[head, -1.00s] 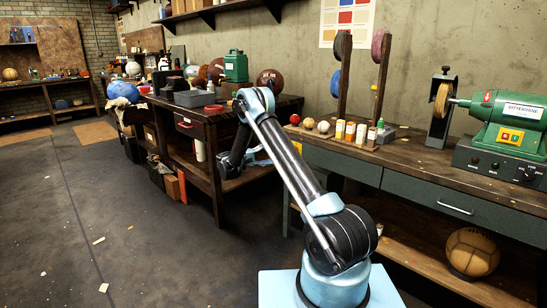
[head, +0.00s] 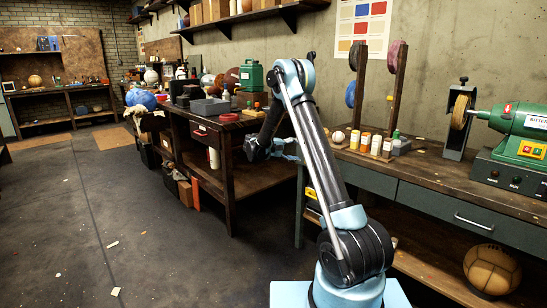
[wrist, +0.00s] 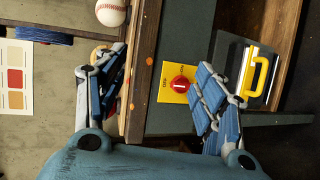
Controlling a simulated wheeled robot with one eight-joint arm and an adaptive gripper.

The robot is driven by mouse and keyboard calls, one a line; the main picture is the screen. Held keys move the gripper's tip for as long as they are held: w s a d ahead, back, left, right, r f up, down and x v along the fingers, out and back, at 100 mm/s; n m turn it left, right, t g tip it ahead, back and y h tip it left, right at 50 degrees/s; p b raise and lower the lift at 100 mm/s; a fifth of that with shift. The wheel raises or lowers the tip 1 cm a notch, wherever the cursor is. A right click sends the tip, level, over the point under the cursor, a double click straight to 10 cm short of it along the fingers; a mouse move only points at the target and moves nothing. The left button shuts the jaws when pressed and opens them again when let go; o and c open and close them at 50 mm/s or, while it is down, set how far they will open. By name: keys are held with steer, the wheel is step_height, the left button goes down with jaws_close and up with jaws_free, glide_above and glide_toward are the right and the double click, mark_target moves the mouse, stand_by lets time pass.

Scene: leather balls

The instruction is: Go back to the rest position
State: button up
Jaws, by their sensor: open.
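My gripper (wrist: 163,62) is open in the wrist view, with its two blue-padded fingers spread wide and nothing between them. In the head view my arm stands bent, its elbow high, and the gripper (head: 284,148) is partly hidden behind the arm, near the front edge of the right workbench. The wrist view looks sideways at that bench's wooden top edge and grey front, with a red button on a yellow plate (wrist: 173,92) visible between the fingers, apart from them.
The right workbench (head: 436,184) carries a white ball (head: 338,136), several small bottles and a green grinding machine (head: 518,122). A cluttered bench (head: 208,123) stands behind my arm. A tan ball (head: 492,268) lies on the lower shelf. The floor at left (head: 85,220) is mostly clear.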

steer(key=s+d+r+g+y, duration=0.1)
steer(key=s+d+r+y, duration=0.2)
steer(key=s+d+r, duration=0.65)
steer(key=s+d+m+g+y, duration=0.1)
steer(key=s+d+y, duration=0.25)
steer(key=s, duration=1.45)
steer(key=s+a+f+m+y, duration=0.1)
steer(key=s+f, duration=0.3)
steer(key=s, duration=0.6)
steer(key=s+a+f+m+y, duration=0.1)
steer(key=s+a+f+y, duration=0.2)
steer(key=s, duration=0.7)
steer(key=s+a+f+y, duration=0.2)
steer(key=s+f+y, duration=0.2)
steer(key=s, duration=0.6)
steer(key=shift+s+f+m, duration=0.15)
steer(key=shift+f+m, duration=0.25)
steer(key=shift+f, duration=0.4)
